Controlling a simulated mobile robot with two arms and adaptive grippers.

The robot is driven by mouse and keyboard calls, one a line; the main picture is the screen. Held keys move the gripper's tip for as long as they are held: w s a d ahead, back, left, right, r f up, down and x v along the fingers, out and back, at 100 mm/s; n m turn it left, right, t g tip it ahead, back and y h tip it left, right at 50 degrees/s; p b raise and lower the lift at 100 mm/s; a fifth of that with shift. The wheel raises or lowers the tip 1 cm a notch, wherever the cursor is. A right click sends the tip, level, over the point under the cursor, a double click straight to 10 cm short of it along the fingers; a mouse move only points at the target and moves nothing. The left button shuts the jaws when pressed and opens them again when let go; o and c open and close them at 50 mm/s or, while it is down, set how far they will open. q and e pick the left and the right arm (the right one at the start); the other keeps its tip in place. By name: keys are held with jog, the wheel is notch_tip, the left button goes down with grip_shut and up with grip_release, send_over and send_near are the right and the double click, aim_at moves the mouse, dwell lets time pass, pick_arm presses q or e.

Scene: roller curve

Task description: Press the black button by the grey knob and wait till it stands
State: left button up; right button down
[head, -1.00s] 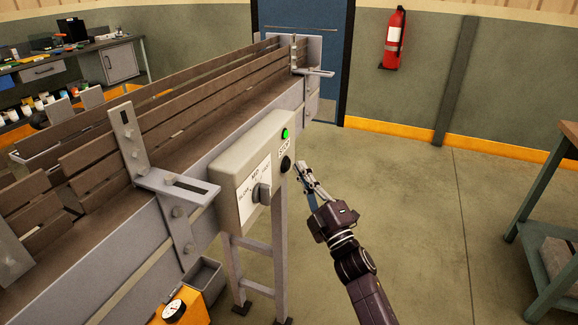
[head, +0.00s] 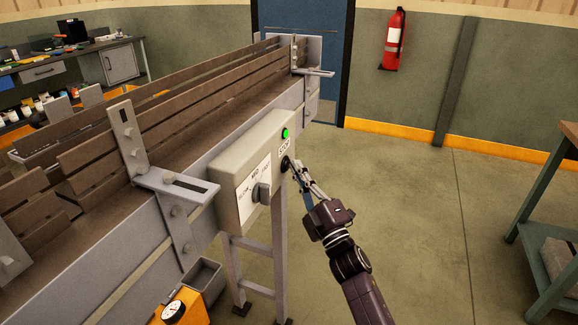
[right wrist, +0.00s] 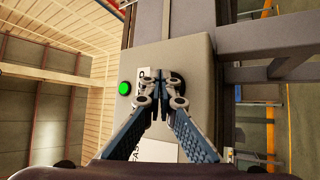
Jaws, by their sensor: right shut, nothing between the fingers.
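The black button (head: 285,164) sits on the front of a beige control box (head: 232,200), below a lit green lamp (head: 285,133) and the STOP label (head: 285,148). The grey knob (head: 261,193) is lower left on the same face. My right gripper (head: 296,163) is shut and empty, its tips at the black button or just in front of it; contact cannot be told. In the right wrist view the shut fingertips (right wrist: 160,100) partly cover the black button (right wrist: 177,82), with the green lamp (right wrist: 125,88) to the left. My left gripper is not in view.
The conveyor (head: 200,135) with brown slatted sides runs behind the box. A grey bin (head: 200,275) and a yellow piece with a dial gauge (head: 173,311) are below left. A green-legged table (head: 545,230) stands right. Floor between is clear.

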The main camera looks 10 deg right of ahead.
jog(key=shift+w+a, duration=0.15)
jog(key=shift+a, duration=0.05)
dwell(0.5)
jog(key=shift+s+d, duration=0.55)
jog(key=shift+d, duration=0.2)
jog(key=s+d, duration=0.1)
jog(key=s+d+p, duration=0.1)
jog(key=d, duration=0.2)
jog(key=shift+s+d+p, duration=0.1)
jog(key=shift+s+p, duration=0.25)
jog(key=shift+s, duration=0.05)
dwell(0.3)
